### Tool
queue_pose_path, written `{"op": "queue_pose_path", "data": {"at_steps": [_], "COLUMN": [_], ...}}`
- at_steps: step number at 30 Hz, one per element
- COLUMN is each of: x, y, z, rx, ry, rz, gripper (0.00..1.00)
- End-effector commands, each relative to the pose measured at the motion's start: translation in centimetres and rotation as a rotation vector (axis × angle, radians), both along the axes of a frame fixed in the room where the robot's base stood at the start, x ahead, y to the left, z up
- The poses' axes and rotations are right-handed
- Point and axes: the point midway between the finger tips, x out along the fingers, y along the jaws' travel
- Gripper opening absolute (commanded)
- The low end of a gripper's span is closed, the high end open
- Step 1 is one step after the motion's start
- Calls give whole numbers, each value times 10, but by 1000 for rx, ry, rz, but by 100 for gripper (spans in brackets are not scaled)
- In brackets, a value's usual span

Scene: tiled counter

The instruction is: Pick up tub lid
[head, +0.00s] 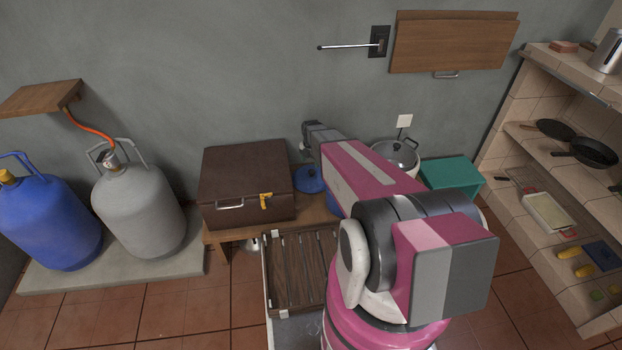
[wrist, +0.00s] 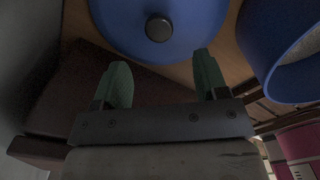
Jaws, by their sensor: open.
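The tub lid is a round blue disc with a dark knob; it shows at the top of the wrist view (wrist: 190,22) and beside the brown box in the head view (head: 309,180). My gripper (wrist: 161,65) is open and empty, its two green fingers spread and pointing towards the lid's near edge. The knob is beyond the fingertips, not between them. The open blue tub (wrist: 275,72) stands right of the lid in the wrist view. In the head view my arm hides most of the tub, and the fingers cannot be made out.
A brown box (head: 245,180) stands close left of the lid on a low wooden bench (head: 222,236). A lidded pot (head: 399,153) and a green box (head: 449,173) are to the right. The grey wall (head: 230,70) is close behind.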

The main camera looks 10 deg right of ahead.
Motion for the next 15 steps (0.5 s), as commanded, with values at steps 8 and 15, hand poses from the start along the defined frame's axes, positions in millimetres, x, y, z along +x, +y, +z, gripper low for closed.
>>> {"op": "queue_pose_path", "data": {"at_steps": [8, 15], "x": [1, 5], "y": [0, -4], "z": [-28, -55], "rx": [0, 0], "ry": [0, 0], "rz": [-2, -2], "gripper": [67, 67]}}
